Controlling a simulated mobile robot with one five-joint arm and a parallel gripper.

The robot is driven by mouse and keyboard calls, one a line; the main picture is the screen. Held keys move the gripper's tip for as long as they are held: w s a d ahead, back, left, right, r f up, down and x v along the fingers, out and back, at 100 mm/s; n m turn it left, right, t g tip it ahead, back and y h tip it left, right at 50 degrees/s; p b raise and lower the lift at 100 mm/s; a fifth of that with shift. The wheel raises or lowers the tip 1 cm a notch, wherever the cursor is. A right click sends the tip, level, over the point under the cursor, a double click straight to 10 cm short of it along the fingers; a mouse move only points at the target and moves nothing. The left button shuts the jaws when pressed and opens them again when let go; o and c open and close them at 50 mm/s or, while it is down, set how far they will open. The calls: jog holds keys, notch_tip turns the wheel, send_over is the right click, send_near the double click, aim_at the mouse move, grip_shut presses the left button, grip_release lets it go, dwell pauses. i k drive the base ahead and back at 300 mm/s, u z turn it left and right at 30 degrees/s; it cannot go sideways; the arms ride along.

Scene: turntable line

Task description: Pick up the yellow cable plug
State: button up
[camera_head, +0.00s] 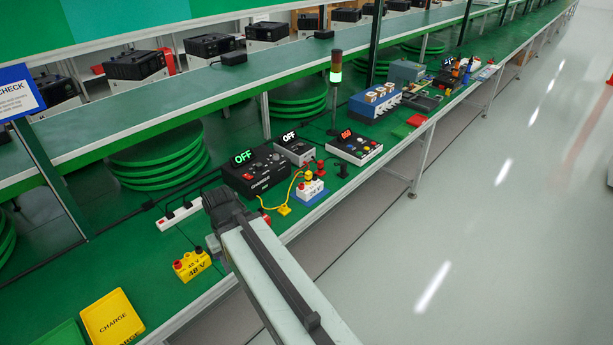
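The yellow cable plug (284,211) lies on the green bench top near its front edge, at the end of a thin yellow cable (293,188). The cable runs up beside a white and blue block with red and yellow terminals (311,189). My gripper (220,215) is the dark end of my arm, left of the plug and apart from it. Its fingers are too dark and hidden to show whether they are open or shut. The plug is in plain view.
A black charger box reading OFF (257,174) stands behind the plug. A yellow 48 V block (192,265) sits left of my gripper. A white power strip (179,214) lies behind it. A yellow CHARGE tray (112,318) is at lower left. The floor at right is clear.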

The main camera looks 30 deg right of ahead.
aim_at(308, 174)
jog(key=i, duration=1.15)
jog(key=u, duration=0.45)
